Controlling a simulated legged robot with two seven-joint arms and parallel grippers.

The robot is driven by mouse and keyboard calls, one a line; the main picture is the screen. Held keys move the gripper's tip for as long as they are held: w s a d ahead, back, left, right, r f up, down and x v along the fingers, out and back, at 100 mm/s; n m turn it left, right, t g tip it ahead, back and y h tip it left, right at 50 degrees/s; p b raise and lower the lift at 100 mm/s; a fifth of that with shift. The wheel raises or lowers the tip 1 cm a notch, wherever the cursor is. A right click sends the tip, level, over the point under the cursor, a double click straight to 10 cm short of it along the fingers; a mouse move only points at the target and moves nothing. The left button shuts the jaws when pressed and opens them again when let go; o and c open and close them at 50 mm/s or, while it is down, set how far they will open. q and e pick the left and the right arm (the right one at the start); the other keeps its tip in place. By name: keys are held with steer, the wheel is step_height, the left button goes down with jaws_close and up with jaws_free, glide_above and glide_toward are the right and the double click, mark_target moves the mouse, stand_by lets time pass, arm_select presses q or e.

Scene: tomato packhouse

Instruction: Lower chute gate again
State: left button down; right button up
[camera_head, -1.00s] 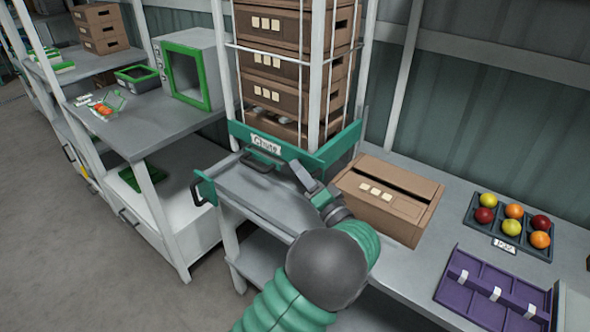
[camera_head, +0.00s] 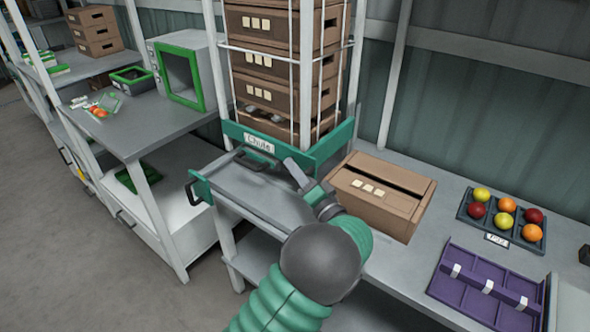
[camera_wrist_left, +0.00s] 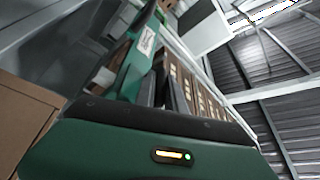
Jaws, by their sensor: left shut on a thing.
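The chute gate (camera_head: 236,132) is a green board labelled "Chute" across the foot of a tall crate rack. A dark bar handle (camera_head: 250,160) shows at its front. My left gripper (camera_head: 292,168) is at the right end of this handle and is shut on it; the fingertips are small and partly hidden by my wrist. My right gripper is in neither view.
Brown crates (camera_head: 262,62) are stacked in the rack above the gate. Further right are a fruit tray (camera_head: 489,233) and a purple divided tray (camera_head: 462,289). A grey shelf (camera_head: 150,118) is left.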

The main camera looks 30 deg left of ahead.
arm_select(q)
steer(key=shift+s+a, duration=0.2)
steer(key=shift+a, duration=0.1)
stand_by(0.4)
step_height(320, 180, down, 7)
steer(key=shift+f+b, duration=0.15)
steer(key=shift+b, duration=0.3)
steer(key=c, duration=1.7)
jaws_free()
steer(key=shift+c, duration=0.2)
steer(key=shift+o, duration=0.2)
steer(key=shift+a+f, duration=0.1)
steer(key=shift+a, duration=0.2)
steer(key=shift+w, duration=0.1)
steer(key=shift+d, duration=0.4)
